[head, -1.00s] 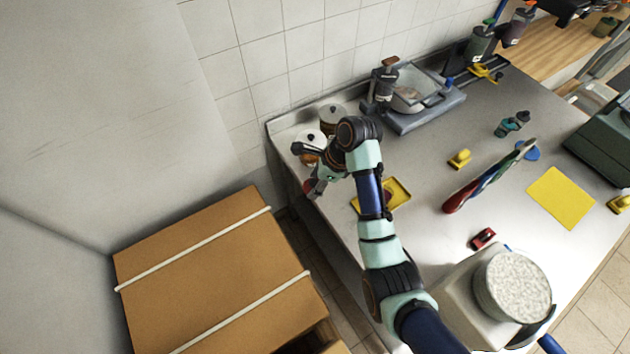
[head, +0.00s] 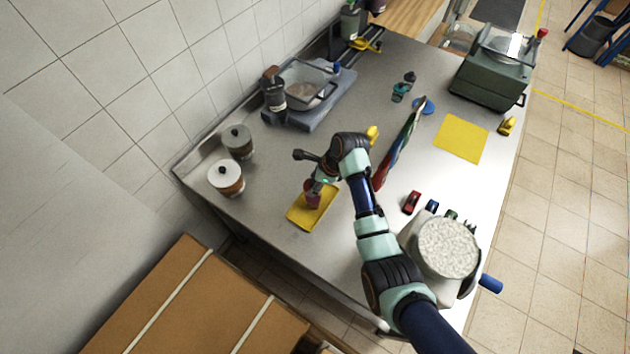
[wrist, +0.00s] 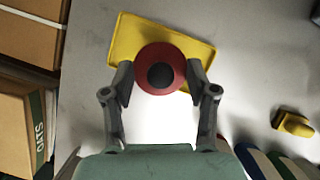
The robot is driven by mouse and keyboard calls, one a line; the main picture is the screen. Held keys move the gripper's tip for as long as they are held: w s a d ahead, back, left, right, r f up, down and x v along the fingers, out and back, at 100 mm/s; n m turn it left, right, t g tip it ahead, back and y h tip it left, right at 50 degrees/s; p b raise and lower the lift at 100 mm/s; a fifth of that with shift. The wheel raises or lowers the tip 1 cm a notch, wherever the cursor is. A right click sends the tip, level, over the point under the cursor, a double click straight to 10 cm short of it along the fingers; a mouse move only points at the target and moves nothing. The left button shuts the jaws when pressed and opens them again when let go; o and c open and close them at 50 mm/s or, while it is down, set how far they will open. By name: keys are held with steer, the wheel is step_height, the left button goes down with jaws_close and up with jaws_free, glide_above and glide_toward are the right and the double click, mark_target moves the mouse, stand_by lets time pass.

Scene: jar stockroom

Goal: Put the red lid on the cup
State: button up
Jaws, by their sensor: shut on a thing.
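The red lid (wrist: 178,62), a round disc with a dark knob, sits between the fingertips of my gripper (wrist: 159,76) in the wrist view. The fingers are shut on its two sides. In the head view my gripper (head: 311,186) is over the yellow tray (head: 296,215), with red showing beneath it. A dark reddish body (head: 313,200) at the tray seems to be the cup, largely covered by the lid and gripper. In the wrist view the lid hides whatever is under it above the yellow tray (wrist: 127,38). I cannot tell whether lid and cup touch.
Two lidded jars (head: 226,180) (head: 238,142) stand at the counter's left end by the wall. A grey appliance (head: 316,108) is behind. A multicoloured long object (head: 400,143), a red toy car (head: 411,202) and a yellow sheet (head: 461,139) lie to the right. Cardboard boxes (head: 190,310) stand below left.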

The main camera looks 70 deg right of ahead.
step_height(320, 180, down, 4)
steer(key=b, duration=0.4)
steer(key=shift+r, duration=0.15)
steer(key=shift+f, duration=0.95)
steer(key=shift+s+r+p, duration=0.1)
steer(key=shift+p, duration=0.5)
steer(key=shift+f+p, duration=0.2)
steer(key=shift+p, duration=0.4)
stand_by(1.2)
steer(key=o, duration=0.9)
steer(key=shift+c, duration=0.2)
steer(key=shift+o, duration=0.2)
steer(key=shift+o, duration=1)
